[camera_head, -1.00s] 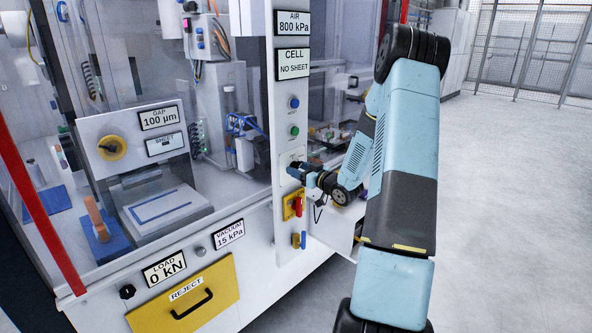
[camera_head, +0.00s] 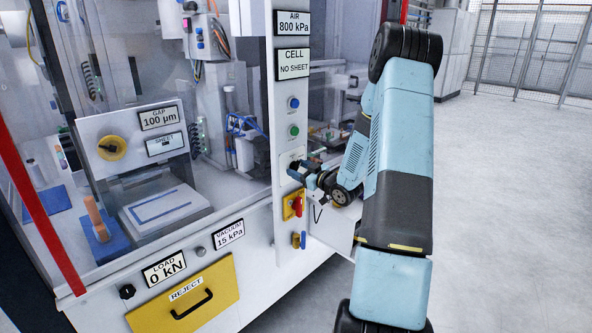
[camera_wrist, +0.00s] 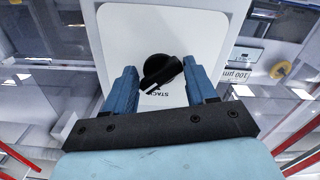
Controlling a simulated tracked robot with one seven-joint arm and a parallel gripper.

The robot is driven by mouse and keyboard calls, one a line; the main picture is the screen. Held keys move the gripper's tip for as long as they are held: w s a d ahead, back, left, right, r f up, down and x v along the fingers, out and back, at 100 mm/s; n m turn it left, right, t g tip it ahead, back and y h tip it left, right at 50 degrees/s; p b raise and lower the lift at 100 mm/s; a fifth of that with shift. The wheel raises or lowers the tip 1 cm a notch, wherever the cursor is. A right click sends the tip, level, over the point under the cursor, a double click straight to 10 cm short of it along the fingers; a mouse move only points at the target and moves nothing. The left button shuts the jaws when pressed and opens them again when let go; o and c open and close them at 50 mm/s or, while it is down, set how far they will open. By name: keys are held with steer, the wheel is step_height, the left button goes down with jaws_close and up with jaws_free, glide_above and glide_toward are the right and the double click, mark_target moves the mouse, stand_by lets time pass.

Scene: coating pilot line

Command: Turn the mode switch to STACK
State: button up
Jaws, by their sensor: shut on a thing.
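The mode switch is a black rotary knob (camera_wrist: 160,71) on a white plate (camera_wrist: 125,30), seen close up in the wrist view. Its bar lies slanted, with one end at the lower left by the printed word STACK (camera_wrist: 163,92), which appears upside down and partly covered by the knob. My gripper (camera_wrist: 163,72) has its two blue fingers on either side of the knob and is shut on it. In the head view, my gripper (camera_head: 297,171) is at the column of controls, hiding the switch.
Blue (camera_head: 294,103) and green (camera_head: 294,131) buttons sit above my gripper. A yellow reject drawer (camera_head: 222,283) is at lower left. Open floor (camera_head: 510,210) lies right.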

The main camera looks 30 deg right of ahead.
steer(key=n, duration=0.3)
stand_by(0.4)
steer(key=n, duration=0.5)
steer(key=shift+n, duration=0.3)
steer(key=o, duration=1.3)
steer(key=v, duration=0.6)
